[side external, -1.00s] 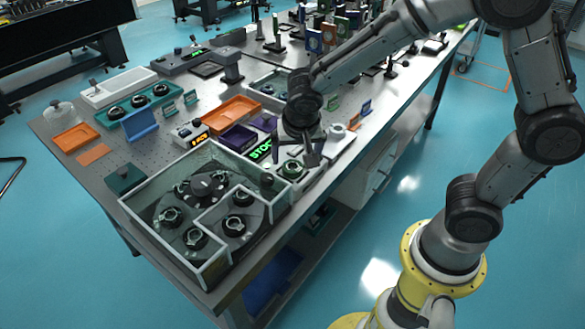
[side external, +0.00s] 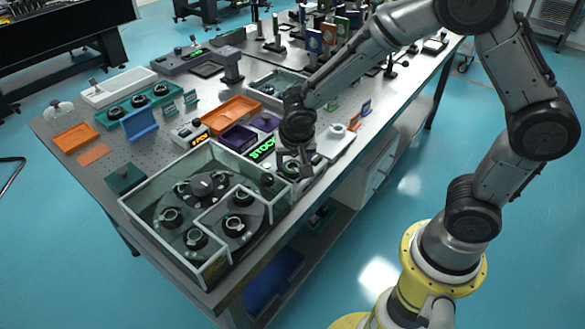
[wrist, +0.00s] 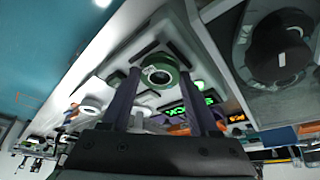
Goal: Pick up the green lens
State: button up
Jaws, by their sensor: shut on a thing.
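The green lens (wrist: 160,62), a green ring with a pale center, sits between the two fingers of my gripper (wrist: 159,80) in the wrist view. The fingers are shut on it from both sides. In the side external view my gripper (side external: 296,168) points down at the table's near edge, beside the glass-walled case. The lens is mostly hidden by the fingers there. It appears to be at the height of the pale plate under it; I cannot tell whether it touches.
The glass-walled case (side external: 141,221) with several dark round mounts stands just left of my gripper. The green STOCK display (side external: 263,149) and a purple tray (side external: 237,137) lie behind. A white plate with a round white piece (side external: 337,131) is to the right.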

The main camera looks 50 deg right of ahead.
jog(key=shift+c, duration=1.3)
jog(key=shift+r, duration=0.15)
